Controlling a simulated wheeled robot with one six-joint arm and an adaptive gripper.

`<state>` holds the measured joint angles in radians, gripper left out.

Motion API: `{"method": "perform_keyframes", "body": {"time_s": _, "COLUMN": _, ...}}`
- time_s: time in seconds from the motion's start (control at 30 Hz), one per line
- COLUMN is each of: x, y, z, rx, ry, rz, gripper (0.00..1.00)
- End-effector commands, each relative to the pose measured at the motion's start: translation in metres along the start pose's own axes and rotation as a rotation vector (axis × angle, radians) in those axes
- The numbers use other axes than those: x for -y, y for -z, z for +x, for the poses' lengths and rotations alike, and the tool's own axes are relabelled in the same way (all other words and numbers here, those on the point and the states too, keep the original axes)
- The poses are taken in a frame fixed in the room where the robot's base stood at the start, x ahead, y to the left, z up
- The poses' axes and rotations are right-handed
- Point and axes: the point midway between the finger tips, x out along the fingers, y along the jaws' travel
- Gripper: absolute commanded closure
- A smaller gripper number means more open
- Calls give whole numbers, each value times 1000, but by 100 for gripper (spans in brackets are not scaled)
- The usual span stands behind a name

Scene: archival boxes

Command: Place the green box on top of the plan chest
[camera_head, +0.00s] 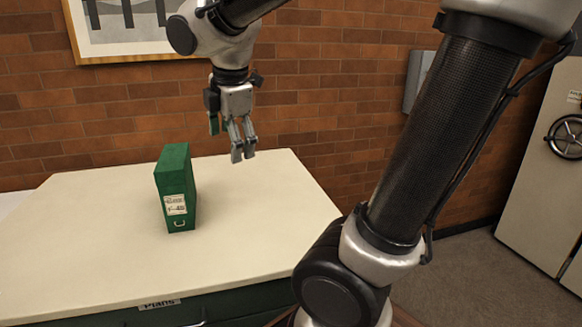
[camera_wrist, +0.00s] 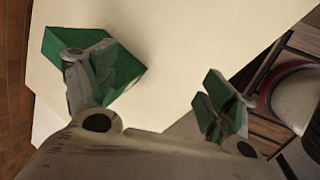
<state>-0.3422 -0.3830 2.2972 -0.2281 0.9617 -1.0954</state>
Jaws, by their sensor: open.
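The green box (camera_head: 176,188) stands upright on the cream top of the plan chest (camera_head: 90,225), left of the middle of the head view. It has a paper label and a small metal pull on its narrow front face. My gripper (camera_head: 242,152) is above the chest top, to the right of the box and apart from it, with its fingers pointing down. In the wrist view the gripper (camera_wrist: 155,100) is open, with bare chest top between its fingers. The box (camera_wrist: 122,75) shows there partly behind the left finger.
A brick wall (camera_head: 310,80) with a framed picture (camera_head: 125,45) rises behind the chest. A pale safe-like door with a wheel handle (camera_head: 566,137) stands at the right. The chest top right of the box is clear.

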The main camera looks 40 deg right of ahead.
Motion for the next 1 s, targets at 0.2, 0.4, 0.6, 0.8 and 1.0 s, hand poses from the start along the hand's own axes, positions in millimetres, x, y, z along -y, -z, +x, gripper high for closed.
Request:
{"method": "perform_keyframes", "body": {"time_s": 0.2, "x": 87, "y": -58, "z": -4, "rx": -60, "ry": 6, "rz": 948, "gripper": 16}}
{"method": "perform_keyframes", "body": {"time_s": 0.4, "x": 131, "y": -71, "z": 0, "rx": -99, "ry": 22, "rz": 1453, "gripper": 16}}
{"method": "perform_keyframes", "body": {"time_s": 0.6, "x": 140, "y": -72, "z": 1, "rx": -108, "ry": 28, "rz": 1569, "gripper": 16}}
{"method": "perform_keyframes", "body": {"time_s": 0.8, "x": 139, "y": -72, "z": 1, "rx": -108, "ry": 28, "rz": 1565, "gripper": 16}}
{"method": "perform_keyframes", "body": {"time_s": 1.0, "x": 139, "y": -72, "z": 1, "rx": -108, "ry": 28, "rz": 1563, "gripper": 16}}
